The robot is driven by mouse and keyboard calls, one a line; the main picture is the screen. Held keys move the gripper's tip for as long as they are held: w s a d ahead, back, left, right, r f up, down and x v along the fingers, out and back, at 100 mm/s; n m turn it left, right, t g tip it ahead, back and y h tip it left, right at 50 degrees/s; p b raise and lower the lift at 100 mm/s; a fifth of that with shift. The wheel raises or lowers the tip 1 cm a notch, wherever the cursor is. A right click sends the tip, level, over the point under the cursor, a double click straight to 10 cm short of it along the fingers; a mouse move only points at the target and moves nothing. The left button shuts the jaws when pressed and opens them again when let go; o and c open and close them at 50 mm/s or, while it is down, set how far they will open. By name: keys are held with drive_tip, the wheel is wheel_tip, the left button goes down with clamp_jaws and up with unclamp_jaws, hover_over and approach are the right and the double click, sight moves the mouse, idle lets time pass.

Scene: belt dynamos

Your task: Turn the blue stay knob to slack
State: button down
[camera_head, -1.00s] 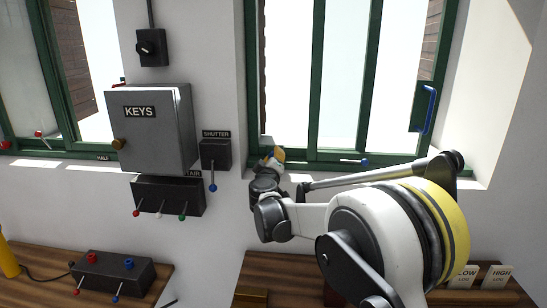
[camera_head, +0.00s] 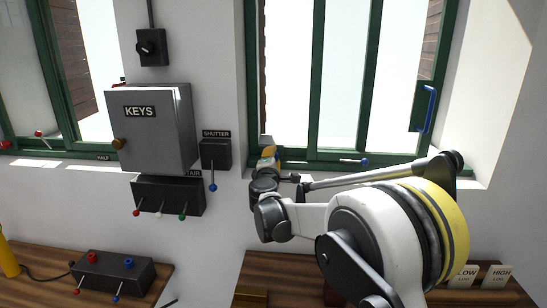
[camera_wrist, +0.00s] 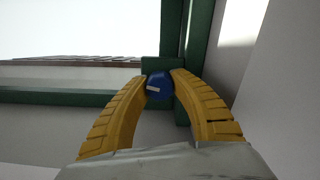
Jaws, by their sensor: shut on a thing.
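The blue stay knob (camera_wrist: 160,86) sits on a green block at the lower corner of the window frame in the wrist view. A pale mark on its face runs nearly level, toward the left. My gripper (camera_wrist: 161,80) has its two yellow fingers closed around the knob, one on each side. In the head view my gripper (camera_head: 268,154) is at the lower left corner of the right window, and the knob in its fingers is hidden there.
A lever with a blue tip (camera_head: 364,162) lies on the right window's sill. The shutter box (camera_head: 215,154), grey key cabinet (camera_head: 158,142) and a lever box (camera_head: 160,197) are on the wall at left. A wooden bench (camera_head: 290,262) runs below.

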drive_tip(key=shift+n, duration=1.2)
drive_tip(key=c, duration=1.1)
unclamp_jaws()
drive_tip(key=shift+o, duration=0.2)
drive_tip(key=shift+s, duration=0.1)
drive_tip(key=s, duration=1.2)
drive_tip(key=shift+a, duration=0.25)
